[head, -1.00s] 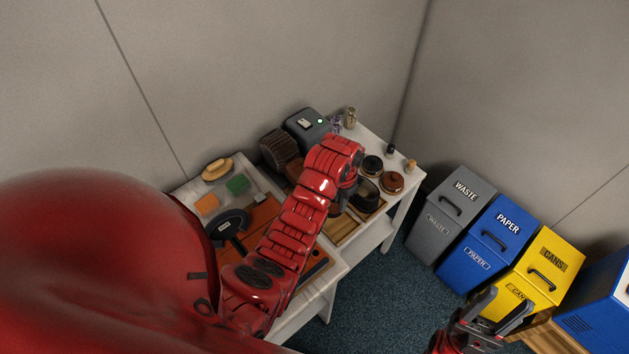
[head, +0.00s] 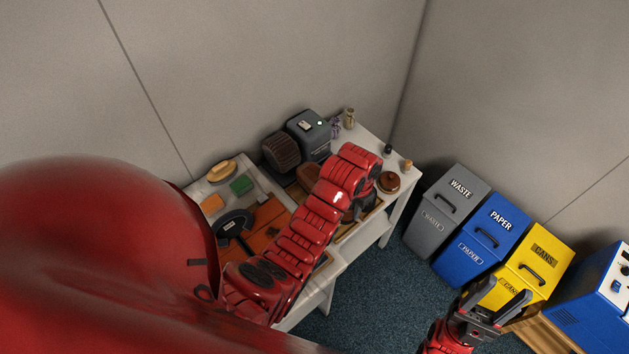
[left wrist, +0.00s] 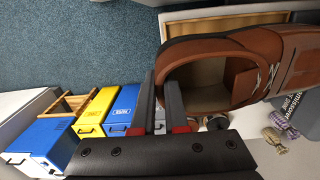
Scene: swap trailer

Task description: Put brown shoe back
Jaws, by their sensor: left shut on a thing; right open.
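The brown shoe (left wrist: 292,48) fills the upper right of the left wrist view, with its open collar and pale inside towards the camera. My left gripper (left wrist: 161,92) is shut on the shoe's edge at the collar end. In the head view my left gripper (head: 357,207) is mostly hidden behind its own red wrist, over the right part of the white table. A brown piece (head: 309,177), seemingly the shoe's front, shows left of the arm. My right gripper (head: 503,297) is open and empty, in front of the yellow bin.
The white table (head: 338,272) carries a grey machine (head: 308,130), a dark roller-like brush (head: 281,151), a green block (head: 241,185) and a brown round tin (head: 389,181). Grey, blue and yellow bins (head: 497,228) stand to the right. Carpet between table and bins is clear.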

